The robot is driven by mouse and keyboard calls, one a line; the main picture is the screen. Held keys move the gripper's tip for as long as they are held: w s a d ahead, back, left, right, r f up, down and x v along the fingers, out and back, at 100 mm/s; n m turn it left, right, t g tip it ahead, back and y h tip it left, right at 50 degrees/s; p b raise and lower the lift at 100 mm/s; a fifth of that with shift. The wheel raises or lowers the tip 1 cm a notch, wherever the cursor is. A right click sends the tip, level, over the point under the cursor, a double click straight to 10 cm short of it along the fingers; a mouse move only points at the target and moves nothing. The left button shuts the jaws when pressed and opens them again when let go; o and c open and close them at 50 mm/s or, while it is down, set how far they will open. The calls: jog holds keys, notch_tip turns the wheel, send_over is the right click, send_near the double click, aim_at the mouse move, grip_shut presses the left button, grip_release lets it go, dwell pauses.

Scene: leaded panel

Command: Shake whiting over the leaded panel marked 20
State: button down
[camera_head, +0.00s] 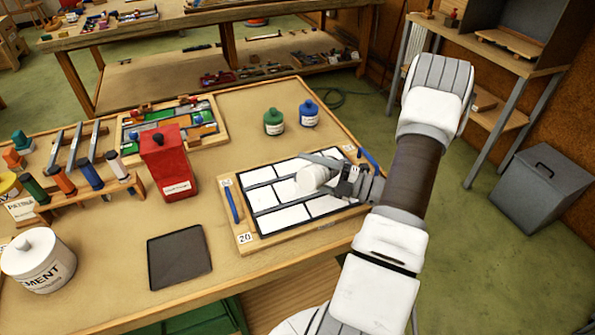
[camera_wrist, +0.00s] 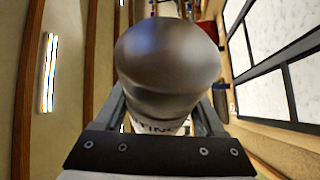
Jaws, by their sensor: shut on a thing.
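The leaded panel marked 20 (camera_head: 290,216) lies flat on a wooden board near the table's right front corner, with white panes between dark lead lines. Its 20 tag (camera_head: 244,238) is at the near left corner. My gripper (camera_head: 335,173) is above the panel, shut on the whiting shaker (camera_head: 311,179). The shaker looks tipped onto its side over the panes. In the wrist view the shaker (camera_wrist: 165,65) shows a rounded grey top and part of its label between the fingers. Part of the panel (camera_wrist: 262,95) shows at right there. I cannot see any powder falling.
A red canister (camera_head: 168,165) and a dark tray (camera_head: 179,256) stand left of the panel. Green (camera_head: 274,122) and blue (camera_head: 309,113) jars are behind it. A cement tub (camera_head: 38,262), a tool rack (camera_head: 80,195) and a coloured panel (camera_head: 170,125) fill the left.

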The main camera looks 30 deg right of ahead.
aim_at(336, 159)
jog(key=shift+s+d, duration=0.3)
jog(key=shift+d, duration=1.2)
jog(key=shift+s+d, duration=0.3)
jog(key=shift+d, duration=1.2)
jog(key=shift+s+d, duration=0.3)
jog(key=shift+d, duration=1.2)
jog(key=f+n+g+h+b, duration=0.1)
jog(key=n, duration=0.2)
jog(key=d+f+n+b, duration=0.1)
jog(key=n, duration=0.2)
jog(key=d+f+n+g+h+b, duration=0.1)
jog(key=n, duration=0.1)
jog(key=shift+w+f+n+g+h, duration=0.2)
jog(key=shift+n+g+h, duration=0.1)
jog(key=shift+n, duration=0.1)
jog(key=shift+d+f+n+h+b, duration=0.15)
jog(key=shift+n+h+b, duration=0.25)
jog(key=shift+n, duration=0.1)
jog(key=shift+d+f+n+h+b, duration=0.1)
jog(key=shift+f+n+h+b, duration=0.05)
jog(key=shift+n+h+b, duration=0.3)
jog(key=shift+w, duration=0.1)
